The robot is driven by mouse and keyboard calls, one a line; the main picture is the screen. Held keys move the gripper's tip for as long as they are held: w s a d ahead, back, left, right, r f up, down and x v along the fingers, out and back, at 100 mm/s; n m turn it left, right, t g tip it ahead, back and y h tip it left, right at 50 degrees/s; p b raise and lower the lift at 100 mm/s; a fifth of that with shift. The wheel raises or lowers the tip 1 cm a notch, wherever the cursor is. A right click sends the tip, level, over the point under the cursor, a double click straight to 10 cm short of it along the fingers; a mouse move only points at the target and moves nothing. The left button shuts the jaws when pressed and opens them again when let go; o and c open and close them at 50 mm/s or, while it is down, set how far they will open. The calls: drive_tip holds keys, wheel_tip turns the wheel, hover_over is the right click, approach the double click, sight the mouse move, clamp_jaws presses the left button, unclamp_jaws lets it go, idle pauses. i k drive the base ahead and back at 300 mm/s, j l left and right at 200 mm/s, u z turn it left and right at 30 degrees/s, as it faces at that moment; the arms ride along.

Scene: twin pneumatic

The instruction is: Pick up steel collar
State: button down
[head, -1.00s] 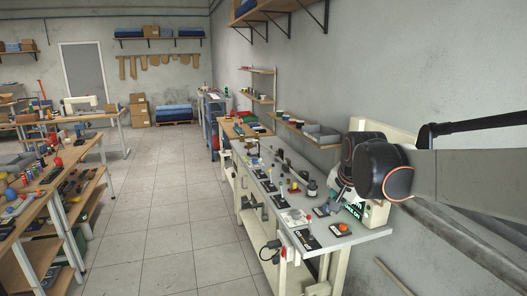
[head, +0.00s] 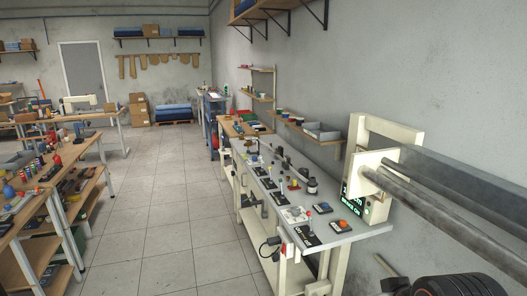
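I cannot pick out the steel collar with certainty; the parts on the grey workbench (head: 345,236) are small at this distance. A dark round part (head: 312,187) stands near the bench's wall side. A pale block with a round top (head: 294,214) sits nearer the front edge. My gripper is not in view. A dark ribbed piece at the bottom right corner seems to be part of my arm.
A cream machine frame (head: 385,130) with a lit green display (head: 355,205) stands at the bench's near end; grey rods run right from it. Lever switches and a red-button box (head: 341,226) lie on the bench. The tiled floor (head: 175,230) is clear between the benches.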

sight(312, 182)
drive_tip(key=i+j+z, duration=0.75)
drive_tip(key=j, duration=0.4)
drive_tip(key=i+j+z, duration=0.2)
drive_tip(key=i, duration=0.25)
drive_tip(key=i+j+z, duration=0.2)
drive_tip(key=i+j, duration=0.2)
